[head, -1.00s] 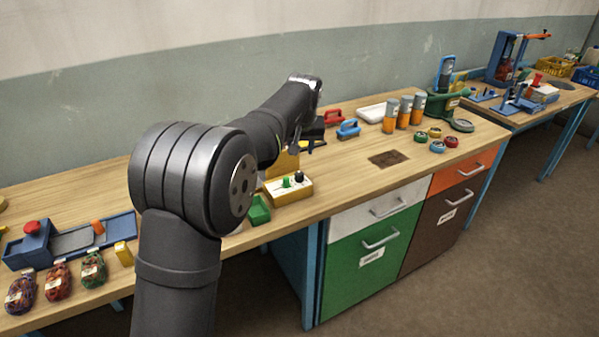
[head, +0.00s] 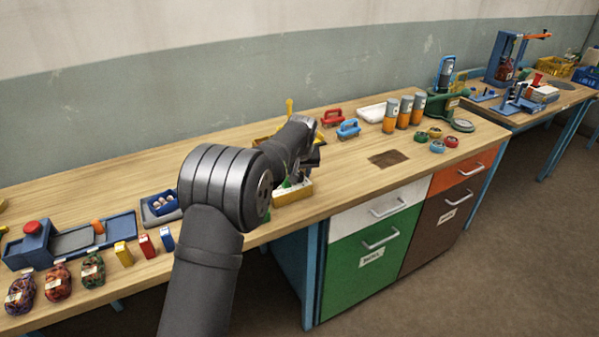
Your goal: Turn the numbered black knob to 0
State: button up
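The yellow control box (head: 292,195) with a pale top stands near the front edge of the bench, in the middle of the head view. A bit of its green knob (head: 286,184) shows beside my arm. The black knob is hidden or cannot be told apart from the dark gripper in front of it. My gripper (head: 299,178) is low over the box, mostly hidden by my own wrist. I cannot tell whether its fingers touch the knob or whether they are open or shut. The numbers are not readable.
Red (head: 332,117) and blue (head: 348,129) handled blocks stand behind and right of the box. Several orange-grey cylinders stand farther right. A blue tray (head: 160,207) and small coloured boxes lie left of my arm. The bench right of the box is clear up to a brown patch (head: 388,159).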

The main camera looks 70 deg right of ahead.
jog(key=c, duration=0.7)
jog(key=shift+n+t+y, duration=0.3)
jog(key=shift+n+t, duration=0.1)
jog(key=shift+n, duration=1)
jog(key=o, duration=0.7)
jog(key=shift+s, duration=0.1)
jog(key=v, duration=1.7)
jog(key=shift+s+a+r, duration=0.1)
jog(key=shift+a, duration=0.05)
